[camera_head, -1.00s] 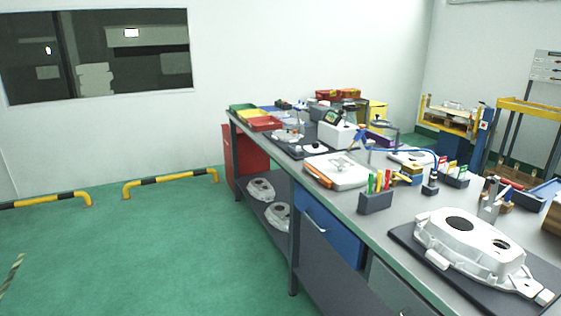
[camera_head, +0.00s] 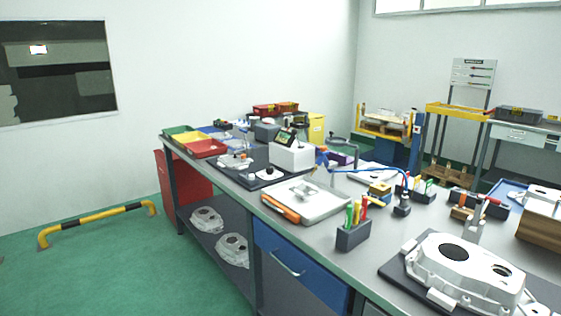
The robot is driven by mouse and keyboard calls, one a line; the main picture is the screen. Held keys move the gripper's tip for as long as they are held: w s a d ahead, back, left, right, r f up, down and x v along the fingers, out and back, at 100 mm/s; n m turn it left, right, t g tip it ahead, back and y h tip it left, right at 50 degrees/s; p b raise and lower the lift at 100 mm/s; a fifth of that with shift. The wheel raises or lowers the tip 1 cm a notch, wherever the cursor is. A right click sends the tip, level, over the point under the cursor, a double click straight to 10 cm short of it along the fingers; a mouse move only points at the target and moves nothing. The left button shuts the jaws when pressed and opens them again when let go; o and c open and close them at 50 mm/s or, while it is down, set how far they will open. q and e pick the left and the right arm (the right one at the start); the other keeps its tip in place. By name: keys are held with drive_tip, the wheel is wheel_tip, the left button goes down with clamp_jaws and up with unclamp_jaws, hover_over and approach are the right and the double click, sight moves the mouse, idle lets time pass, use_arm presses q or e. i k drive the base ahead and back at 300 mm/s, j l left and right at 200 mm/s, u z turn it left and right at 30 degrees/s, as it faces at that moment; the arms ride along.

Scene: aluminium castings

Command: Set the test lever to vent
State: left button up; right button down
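A white test unit (camera_head: 291,155) with a small tilted screen (camera_head: 285,137) stands on a dark mat towards the far part of the workbench. A test lever cannot be made out on it at this distance. A blue hose (camera_head: 370,170) with a blue fitting runs across the bench to the right of the unit. Neither of my grippers is in view.
The workbench (camera_head: 330,240) runs from the far left to the near right. A large casting (camera_head: 465,270) lies on a dark mat at the near right. A pen holder (camera_head: 353,234) stands near the front edge. Green floor (camera_head: 110,270) at the left is free up to a yellow-black barrier (camera_head: 95,222).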

sight(295, 131)
drive_tip(key=i+j+z, duration=0.15)
drive_tip(key=j, duration=0.25)
drive_tip(key=i+j+z, duration=0.15)
drive_tip(key=i+j, duration=0.35)
drive_tip(key=j, duration=0.25)
drive_tip(key=i+j+z, duration=0.15)
drive_tip(key=j, duration=0.3)
drive_tip(key=i+j, duration=0.2)
drive_tip(key=j, duration=0.3)
drive_tip(key=i+j+z, duration=0.1)
drive_tip(key=j, duration=0.4)
drive_tip(key=i+j, duration=0.2)
drive_tip(key=j, duration=0.25)
drive_tip(key=i+j+z, duration=0.15)
drive_tip(key=j, duration=0.35)
drive_tip(key=i+j, duration=0.1)
drive_tip(key=j, duration=0.4)
drive_tip(key=i+j+z, duration=0.1)
drive_tip(key=j, duration=0.45)
